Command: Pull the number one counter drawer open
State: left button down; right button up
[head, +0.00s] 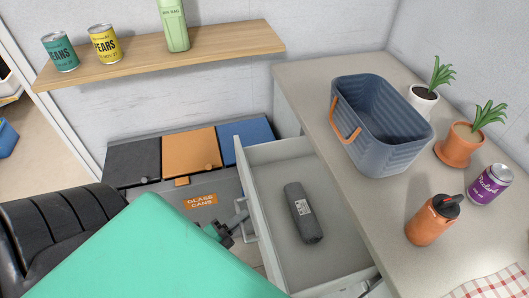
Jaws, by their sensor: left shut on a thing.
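The counter drawer (281,258) stands pulled out from under the grey counter, its white front facing left. A dark grey bottle-like object with a pale label (303,212) lies inside it. The metal bar handle (250,232) is on the drawer's front. My left gripper (236,226) is at this handle and shut on it; its fingertips are small and partly hidden. I cannot make out a number on the drawer. My right gripper cannot be made out.
The counter (385,215) holds a blue-grey basket (385,135), two potted plants, a purple can (489,184) and an orange bottle (433,220). Bins (190,150) stand behind the drawer, below a wooden shelf (160,52). Foreground shapes block the lower left.

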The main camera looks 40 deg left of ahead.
pick_arm(q)
jog(key=s+a, duration=0.4)
jog(key=s, duration=0.1)
pick_arm(e)
jog(key=shift+r, duration=0.15)
pick_arm(q)
jog(key=c, duration=1.5)
grip_release()
jog(key=shift+o, duration=0.2)
jog(key=shift+s, duration=0.1)
